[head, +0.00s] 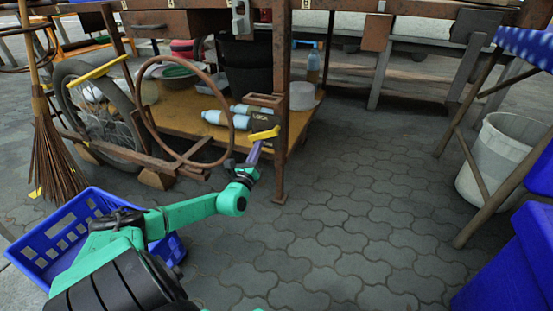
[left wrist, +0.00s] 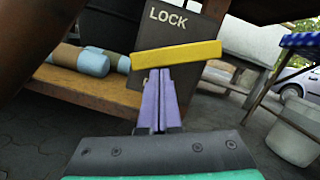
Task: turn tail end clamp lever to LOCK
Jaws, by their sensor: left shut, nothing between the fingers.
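The tail end clamp lever is a yellow bar (head: 264,134) on a dark plate (head: 259,117) marked LOCK, by the table leg. In the left wrist view the yellow lever (left wrist: 178,54) lies nearly level, its right end slightly higher, below the word LOCK on the plate (left wrist: 182,20). A second word under the lever is mostly hidden. My left gripper (head: 255,147) has purple fingers. They are shut and empty, pointing at the lever; in the left wrist view their tips (left wrist: 160,74) appear just below it. I cannot tell whether they touch it. My right gripper is out of view.
A blue crate (head: 62,217) stands lower left. Paving right of the table leg is clear.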

